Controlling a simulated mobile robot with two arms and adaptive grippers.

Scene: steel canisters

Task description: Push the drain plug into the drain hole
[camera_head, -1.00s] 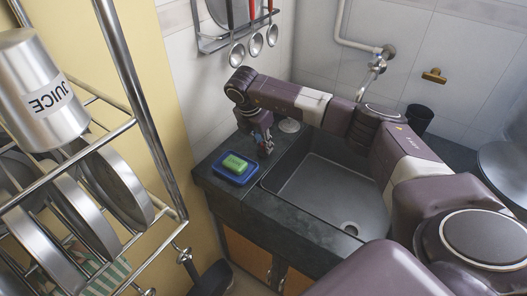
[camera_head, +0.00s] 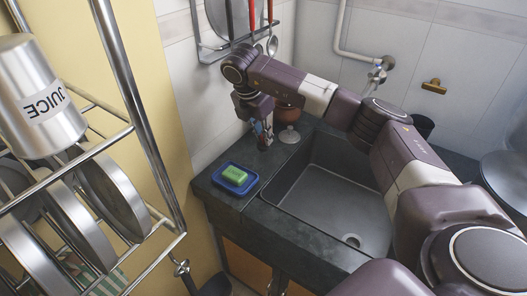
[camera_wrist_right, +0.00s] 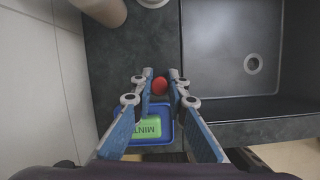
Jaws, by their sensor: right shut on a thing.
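My right gripper (camera_head: 264,141) points down over the counter, behind the soap dish and to the left of the sink. In the right wrist view, its two blue-grey fingers (camera_wrist_right: 160,76) close on a small red round thing (camera_wrist_right: 159,86), which looks like the drain plug. Its lower part is hidden from me. My left gripper is not in view.
A blue dish (camera_head: 222,187) with green soap (camera_head: 234,175) lies on the counter in front of my gripper. A grey domed thing (camera_head: 289,136) and a reddish-brown pot (camera_head: 287,112) stand behind. A metal rack (camera_head: 172,170) rises at left. The sink is empty.

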